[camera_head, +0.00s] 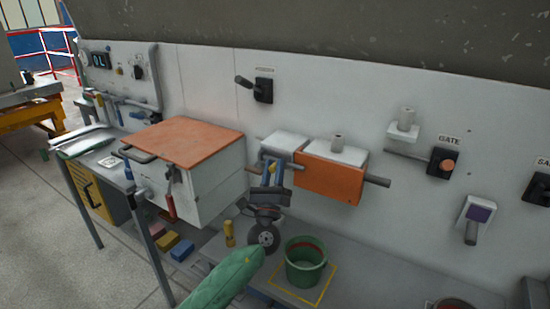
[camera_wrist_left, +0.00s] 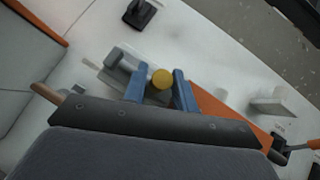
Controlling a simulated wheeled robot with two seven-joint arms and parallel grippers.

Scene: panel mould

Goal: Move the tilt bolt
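A round yellow knob (camera_wrist_left: 162,78), which looks like the end of the tilt bolt, lies between the blue fingers of my left gripper (camera_wrist_left: 160,90) in the left wrist view. The fingers are apart, one on each side of the knob; I cannot tell whether they touch it. In the head view, my left gripper (camera_head: 271,174) is in front of the left end of the orange mould box (camera_head: 328,178) on the wall panel. The gripper hides most of the bolt there. My right gripper is not in view.
A grey rod (camera_head: 377,181) sticks out right of the orange box. A green bucket (camera_head: 305,268) stands below on the grey bench. A white cabinet with an orange top (camera_head: 187,139) stands at left. The GATE switch (camera_head: 443,163) and a purple-faced switch (camera_head: 478,214) are at right.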

